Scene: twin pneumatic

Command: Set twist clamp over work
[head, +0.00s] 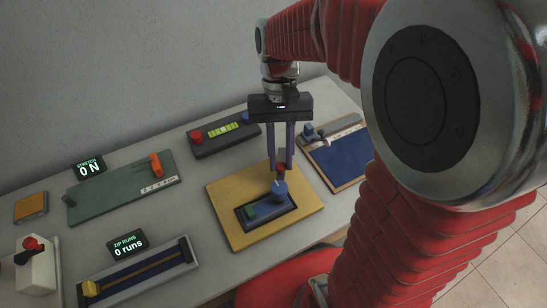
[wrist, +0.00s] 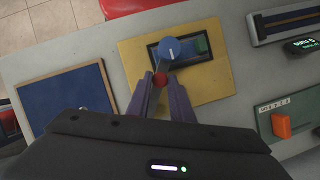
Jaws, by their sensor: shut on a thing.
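The twist clamp appears to be the blue round body with a white line (head: 279,187), standing on a dark-framed blue bed on a yellow plate (head: 225,195). It also shows in the wrist view (wrist: 170,49). A green block (head: 249,213), perhaps the work, sits at the left end of the bed, apart from the blue body. My gripper (head: 281,165) points down at the far side of the clamp, its two purple fingers shut on a red knob (wrist: 160,79).
A dark block with a red button (head: 196,137) and a lit level stands behind. A blue panel (head: 343,160) is at right. A green board with an orange block (head: 156,165) and a slide rail (head: 140,272) are at left. Grey table shows between them.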

